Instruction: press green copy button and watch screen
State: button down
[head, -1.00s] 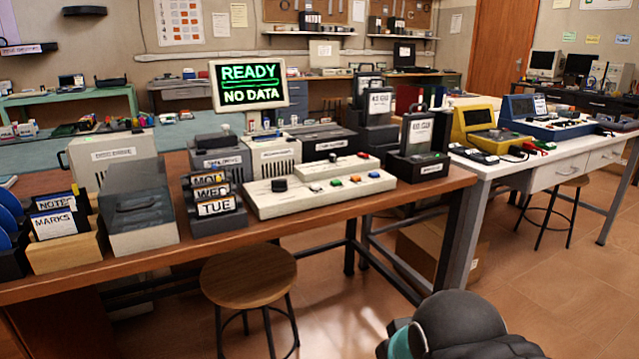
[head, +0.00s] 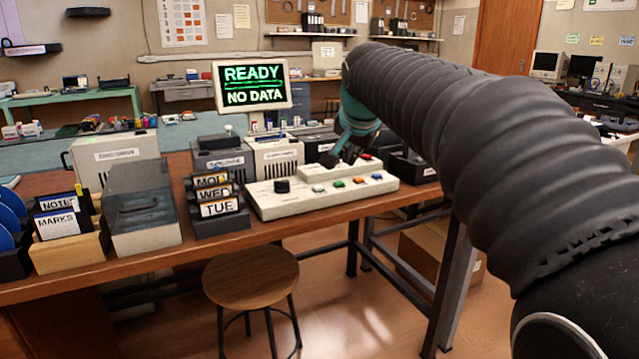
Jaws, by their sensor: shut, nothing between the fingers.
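The pale control panel (head: 275,207) lies on the wooden bench and has a black knob and a row of coloured buttons along its front. The screen (head: 252,86) stands behind the panel and reads "READY" and "NO DATA" in green and white on black. My gripper (head: 338,162) is shut and empty, pointing down over the raised rear part of the panel, behind the green button. I cannot tell whether its tips touch the panel.
Day-labelled card holders (head: 218,208) stand left of the panel, beside a grey clear-sided case (head: 145,228). Grey boxes stand close behind the panel. A round stool (head: 250,277) is in front of the bench. My arm hides much of the right side.

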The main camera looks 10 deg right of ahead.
notch_tip(320, 180, up, 3)
jog(key=m, duration=0.2)
send_over(340, 183)
jog(key=shift+s+t, duration=0.15)
jog(key=shift+t, duration=0.25)
jog(key=shift+f, duration=0.2)
notch_tip(340, 183, down, 8)
jog(key=b, duration=0.7)
jog(key=shift+f+b, duration=0.25)
jog(key=shift+b, duration=0.15)
jog(key=shift+f, duration=0.2)
jog(key=shift+f, duration=0.25)
jog(key=shift+f+b, duration=0.45)
jog(key=shift+b, duration=0.1)
dwell(0.8)
jog(key=shift+r, duration=0.1)
jog(key=shift+r+p, duration=0.75)
jog(key=shift+p, duration=0.05)
